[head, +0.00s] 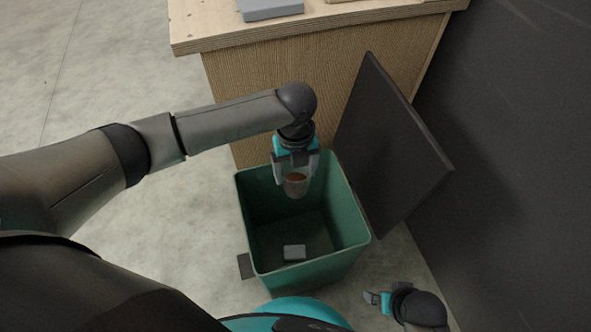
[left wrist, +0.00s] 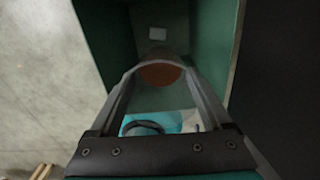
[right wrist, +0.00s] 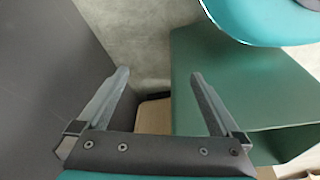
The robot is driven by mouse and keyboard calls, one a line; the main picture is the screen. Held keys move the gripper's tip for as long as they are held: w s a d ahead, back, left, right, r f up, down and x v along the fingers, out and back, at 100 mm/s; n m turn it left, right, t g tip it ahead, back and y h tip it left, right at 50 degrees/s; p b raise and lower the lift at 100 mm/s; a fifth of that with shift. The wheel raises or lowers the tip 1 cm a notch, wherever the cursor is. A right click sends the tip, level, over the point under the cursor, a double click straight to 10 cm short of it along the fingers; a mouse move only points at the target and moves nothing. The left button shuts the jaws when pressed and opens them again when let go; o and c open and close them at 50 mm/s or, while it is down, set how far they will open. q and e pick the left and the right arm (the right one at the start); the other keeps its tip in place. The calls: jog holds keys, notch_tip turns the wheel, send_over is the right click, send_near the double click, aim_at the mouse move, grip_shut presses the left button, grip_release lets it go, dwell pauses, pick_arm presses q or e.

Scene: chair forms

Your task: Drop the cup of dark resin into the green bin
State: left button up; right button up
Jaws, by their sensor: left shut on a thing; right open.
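The green bin (head: 358,243) stands open on the floor, with its dark lid (head: 392,145) raised at the right. My left gripper (head: 296,180) is shut on the cup of dark resin (head: 295,187), a small greyish cup with a brown fill. It holds the cup over the bin's opening, near the back wall. In the left wrist view the cup (left wrist: 160,76) sits between the fingertips, with the bin's inside below it. My right gripper (head: 374,298) is open and empty, low beside the bin's right side. The right wrist view shows its fingers (right wrist: 158,92) apart, with the bin's green wall (right wrist: 220,85) near.
A small grey block (head: 294,252) lies on the bin's floor. A wooden workbench (head: 225,55) stands behind the bin, with a grey box (head: 270,8) on top. A dark wall (head: 520,150) closes the right side. Concrete floor (head: 75,110) is clear at the left.

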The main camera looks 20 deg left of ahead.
pick_arm(q)
notch_tip(320, 180, down, 4)
jog(key=b, duration=0.4)
jog(key=shift+f+b, duration=0.3)
jog(key=shift+b, duration=0.2)
pick_arm(e)
notch_tip(320, 180, up, 11)
jog(key=w+t, duration=0.1)
jog(key=w, duration=0.1)
jog(key=shift+w+a+t, duration=0.2)
jog(key=shift+a+t, duration=0.1)
jog(key=shift+t, duration=0.1)
pick_arm(q)
jog(key=o, duration=0.8)
jog(key=shift+r, duration=0.1)
pick_arm(e)
jog(key=shift+r, duration=0.1)
